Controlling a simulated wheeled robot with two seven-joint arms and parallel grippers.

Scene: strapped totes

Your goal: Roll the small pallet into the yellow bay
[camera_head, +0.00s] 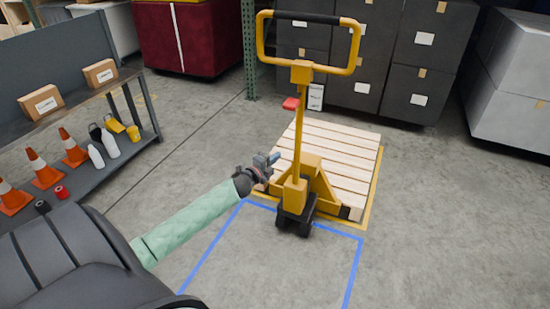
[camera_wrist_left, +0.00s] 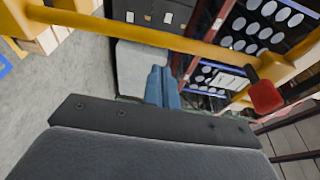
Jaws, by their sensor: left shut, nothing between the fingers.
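The small pallet (camera_head: 345,148) is light slatted wood and lies flat on the floor, apparently within the yellow bay outline (camera_head: 374,190). A yellow pallet jack (camera_head: 318,172) stands at its near end; its forks are hidden, seemingly under the slats. Its upright handle has a loop with a black grip (camera_head: 308,18) and a red lever (camera_head: 291,103). My left gripper (camera_head: 275,158) is shut and empty, just left of the handle column in the head view. In the left wrist view its blue fingers (camera_wrist_left: 162,88) are together, with the yellow column (camera_wrist_left: 150,38) and red lever (camera_wrist_left: 265,96) beyond them.
A blue floor outline (camera_head: 203,262) lies in front of the jack. A shelf (camera_head: 140,140) with cones, bottles and boxes stands left. Black totes (camera_head: 356,50) and a grey one (camera_head: 515,85) stand behind. Floor right of the pallet is clear.

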